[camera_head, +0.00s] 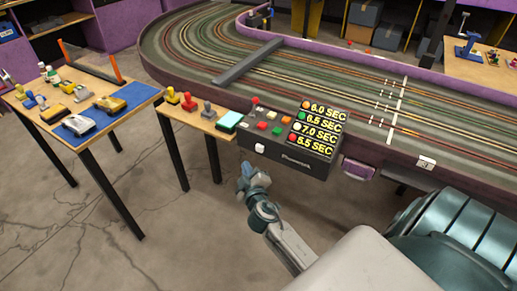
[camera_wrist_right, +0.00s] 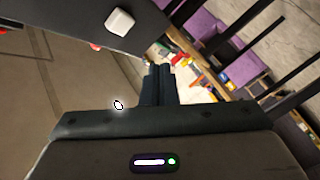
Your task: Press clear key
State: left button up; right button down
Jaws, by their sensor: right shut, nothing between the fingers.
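The dark control console (camera_head: 300,160) stands at the track's edge. A white key (camera_head: 259,148) sits on its front face; it also shows on the dark panel in the right wrist view (camera_wrist_right: 120,21). Red, green and other coloured keys (camera_head: 263,126) sit on its top. I cannot read any label that marks a clear key. My right gripper (camera_head: 245,170) is shut and empty, just below and in front of the white key and apart from it. Its closed fingers show in the right wrist view (camera_wrist_right: 158,83). My left gripper is not in view.
The console display (camera_head: 320,128) shows lap times. A small table (camera_head: 195,116) with coloured stamps and a teal pad adjoins on the left. A table (camera_head: 90,135) with model cars stands farther left. The slot track (camera_head: 330,75) lies behind. Open floor lies in front.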

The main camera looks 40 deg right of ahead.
aim_at(260, 148)
jog(key=shift+w+d, duration=0.35)
jog(key=shift+d, duration=0.45)
jog(key=shift+w+d, duration=0.3)
jog(key=shift+d, duration=0.55)
jog(key=shift+w+d, duration=0.35)
jog(key=shift+d, duration=0.45)
pick_arm(q)
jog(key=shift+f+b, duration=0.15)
jog(key=shift+b, duration=0.15)
pick_arm(e)
jog(key=shift+w+d, duration=0.15)
jog(key=shift+d, duration=0.25)
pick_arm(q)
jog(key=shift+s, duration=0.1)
